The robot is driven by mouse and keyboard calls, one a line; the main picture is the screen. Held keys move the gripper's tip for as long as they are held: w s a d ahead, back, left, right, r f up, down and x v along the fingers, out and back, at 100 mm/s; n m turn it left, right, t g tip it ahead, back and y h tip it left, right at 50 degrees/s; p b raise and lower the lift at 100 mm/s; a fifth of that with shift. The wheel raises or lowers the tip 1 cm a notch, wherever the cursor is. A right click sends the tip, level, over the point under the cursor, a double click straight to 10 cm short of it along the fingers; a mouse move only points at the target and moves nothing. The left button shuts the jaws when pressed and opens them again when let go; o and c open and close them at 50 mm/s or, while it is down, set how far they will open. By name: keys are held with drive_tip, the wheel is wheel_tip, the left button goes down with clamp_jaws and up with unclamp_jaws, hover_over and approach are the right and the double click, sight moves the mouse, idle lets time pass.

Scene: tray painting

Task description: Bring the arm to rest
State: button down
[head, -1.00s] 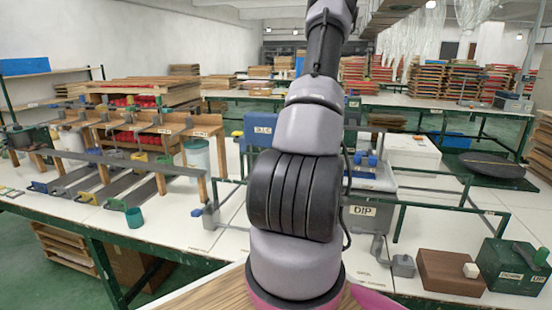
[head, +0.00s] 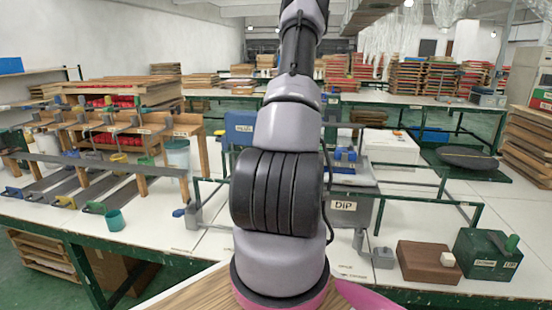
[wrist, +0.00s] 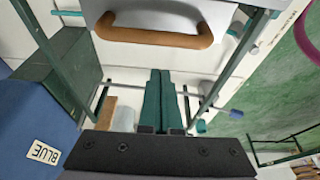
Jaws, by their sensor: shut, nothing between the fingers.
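My arm (head: 277,195) rises through the middle of the head view, bent upward and away over the work table. My gripper is out of sight in the head view. In the wrist view my gripper (wrist: 159,78) shows as two green fingers pressed together, with nothing between them. Below the fingers is the dark plate of the gripper. A grey surface with a brown handle (wrist: 160,34) lies beyond the fingertips; I cannot tell the distance.
A grey DIP tank (head: 350,212) stands right of my arm. A brown block (head: 427,263) and a green box (head: 487,256) sit at the front right. A blue BLUE-labelled container (wrist: 38,125) and green rails show in the wrist view.

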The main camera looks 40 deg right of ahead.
drive_tip(key=v, duration=1)
drive_tip(key=s+a+r+m+t+h, duration=0.1)
drive_tip(key=s+a+r+m, duration=0.15)
drive_tip(key=a+r, duration=0.8)
drive_tip(key=s+a+r+m+h, duration=0.1)
drive_tip(key=a+r+m, duration=0.2)
drive_tip(key=a+r, duration=0.8)
drive_tip(key=s+a+r+m+t+y, duration=0.1)
drive_tip(key=s+a+m, duration=0.5)
drive_tip(key=s+a, duration=1.1)
drive_tip(key=shift+s+a+r+t+y, duration=0.35)
drive_tip(key=shift+a+r+t, duration=0.3)
drive_tip(key=shift+a+t, duration=0.55)
drive_tip(key=shift+w, duration=0.1)
